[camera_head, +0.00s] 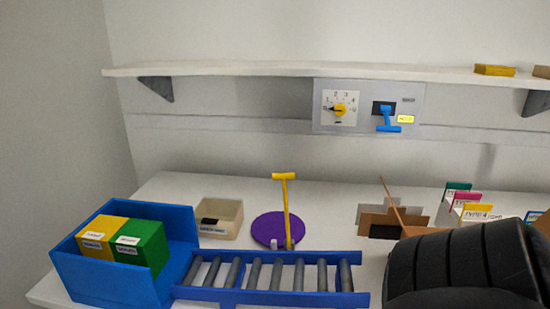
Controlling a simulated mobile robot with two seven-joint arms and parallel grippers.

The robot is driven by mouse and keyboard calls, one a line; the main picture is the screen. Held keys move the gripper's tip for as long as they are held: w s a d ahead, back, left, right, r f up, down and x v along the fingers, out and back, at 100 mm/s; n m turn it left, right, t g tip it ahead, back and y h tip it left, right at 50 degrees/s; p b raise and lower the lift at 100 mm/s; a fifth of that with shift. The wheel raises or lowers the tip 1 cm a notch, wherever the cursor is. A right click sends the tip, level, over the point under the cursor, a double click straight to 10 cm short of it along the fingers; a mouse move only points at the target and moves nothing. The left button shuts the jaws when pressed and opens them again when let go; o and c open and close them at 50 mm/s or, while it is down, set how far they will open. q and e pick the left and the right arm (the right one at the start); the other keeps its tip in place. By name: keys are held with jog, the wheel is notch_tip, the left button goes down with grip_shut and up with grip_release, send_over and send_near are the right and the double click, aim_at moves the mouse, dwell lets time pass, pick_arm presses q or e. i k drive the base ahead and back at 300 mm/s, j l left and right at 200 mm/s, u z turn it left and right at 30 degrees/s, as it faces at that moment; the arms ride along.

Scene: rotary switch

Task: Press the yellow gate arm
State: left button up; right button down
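The yellow gate arm (287,212) stands close to upright near the middle of the table, with a short crossbar at its top. Its lower end is at the purple disc (266,230), just behind the blue roller conveyor (265,297). A small pale post (274,244) stands beside its foot. Neither of my gripper's fingers shows in the head view, so I cannot see where they are relative to the gate arm.
A blue bin (105,281) with yellow (101,236) and green (138,246) boxes stands left. A beige tray (232,221) sits behind the conveyor. A large black ribbed shape (465,265) blocks the lower right. The wall panel (365,97) has a yellow dial and blue lever.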

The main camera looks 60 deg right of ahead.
aim_at(284, 177)
jog(key=k+j, duration=0.2)
jog(key=k, duration=0.2)
jog(key=k+j, duration=0.2)
jog(key=k, duration=0.15)
jog(key=k+j, duration=0.2)
jog(key=k, duration=0.2)
